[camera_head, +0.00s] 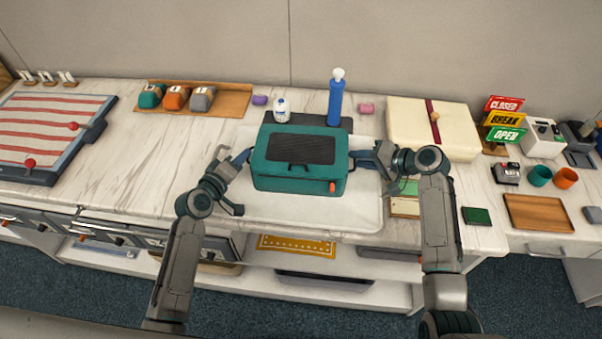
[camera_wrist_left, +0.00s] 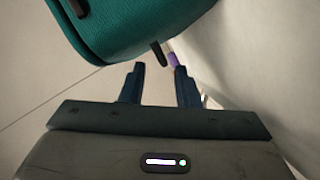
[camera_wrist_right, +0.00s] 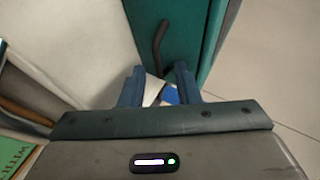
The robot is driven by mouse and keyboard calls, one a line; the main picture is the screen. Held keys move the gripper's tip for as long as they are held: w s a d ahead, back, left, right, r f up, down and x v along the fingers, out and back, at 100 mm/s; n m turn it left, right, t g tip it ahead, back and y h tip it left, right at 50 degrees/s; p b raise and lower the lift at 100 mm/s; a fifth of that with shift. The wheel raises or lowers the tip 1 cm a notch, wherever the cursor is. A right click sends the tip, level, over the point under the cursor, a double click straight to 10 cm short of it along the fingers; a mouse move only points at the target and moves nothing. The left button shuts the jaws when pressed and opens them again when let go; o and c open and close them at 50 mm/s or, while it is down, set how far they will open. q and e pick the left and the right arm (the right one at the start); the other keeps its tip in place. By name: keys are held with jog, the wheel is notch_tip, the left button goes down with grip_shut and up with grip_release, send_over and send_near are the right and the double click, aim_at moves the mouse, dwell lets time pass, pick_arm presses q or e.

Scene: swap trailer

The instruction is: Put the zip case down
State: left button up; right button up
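In the left wrist view the case (camera_wrist_left: 120,25) and a dark side handle (camera_wrist_left: 158,53) lie just beyond the fingertips. My right gripper (camera_head: 358,158) is at the right end, also apart, with another dark handle (camera_wrist_right: 159,45) just past its tips.
A blue pump bottle (camera_head: 335,103) and a white bottle (camera_head: 282,110) stand behind the case. A cream box with a red ribbon (camera_head: 455,130) is at right, near small cards and a green pad (camera_head: 476,216).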

pick_arm(q)
jog(key=v, duration=0.5)
pick_arm(e)
jog(key=shift+s+r, duration=0.1)
pick_arm(q)
jog(key=shift+s+a, duration=0.1)
pick_arm(e)
jog(key=v, duration=1.2)
